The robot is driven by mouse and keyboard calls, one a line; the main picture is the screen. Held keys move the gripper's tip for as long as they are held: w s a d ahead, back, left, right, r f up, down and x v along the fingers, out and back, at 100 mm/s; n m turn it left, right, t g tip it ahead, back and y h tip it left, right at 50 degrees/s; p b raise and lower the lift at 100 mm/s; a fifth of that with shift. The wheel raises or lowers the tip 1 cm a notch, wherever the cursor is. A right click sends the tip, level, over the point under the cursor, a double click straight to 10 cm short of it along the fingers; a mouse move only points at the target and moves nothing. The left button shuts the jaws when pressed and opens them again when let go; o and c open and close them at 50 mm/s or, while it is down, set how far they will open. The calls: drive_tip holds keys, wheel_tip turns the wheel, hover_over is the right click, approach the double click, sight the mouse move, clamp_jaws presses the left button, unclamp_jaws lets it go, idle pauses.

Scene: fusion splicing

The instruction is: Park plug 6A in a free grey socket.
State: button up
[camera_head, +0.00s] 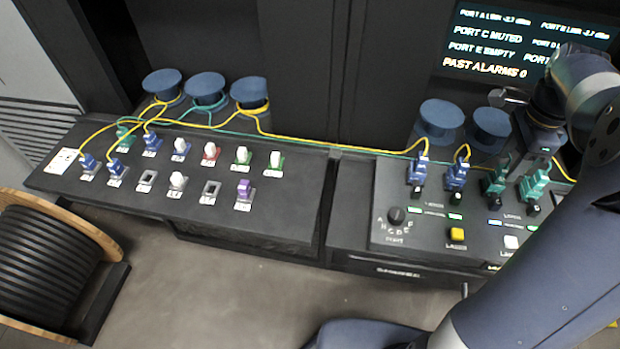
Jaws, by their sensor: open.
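Small labels are too blurred to read, so I cannot tell which plug is 6A. On the left panel, two grey sockets in the front row look empty: one left of centre (146,179) and one further right (211,189). Two blue plugs (88,162) (116,168) stand at that row's left end. A green plug (124,132) and a blue plug (152,143) stand in the back row. The right console holds two blue plugs (418,172) (457,174) and two green plugs (496,178) (534,184). My gripper (541,148) is open above the rightmost green plug; its fingertips are partly unclear.
White-capped sockets (242,155) and a purple piece (243,190) fill other places on the left panel. Yellow and green cables run from blue round spools (249,92) across to the console. A knob (396,217) and yellow button (457,234) sit at its front. A cable drum (40,262) stands lower left.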

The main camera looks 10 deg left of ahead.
sight(505, 168)
drive_tip(key=shift+f+b, duration=0.55)
drive_tip(key=shift+f, duration=1.1)
drive_tip(key=shift+p, duration=0.45)
drive_tip(key=shift+c, duration=0.2)
clamp_jaws()
drive_tip(key=shift+r, duration=0.1)
drive_tip(key=shift+r+p, duration=2.8)
drive_tip(key=shift+r, duration=0.15)
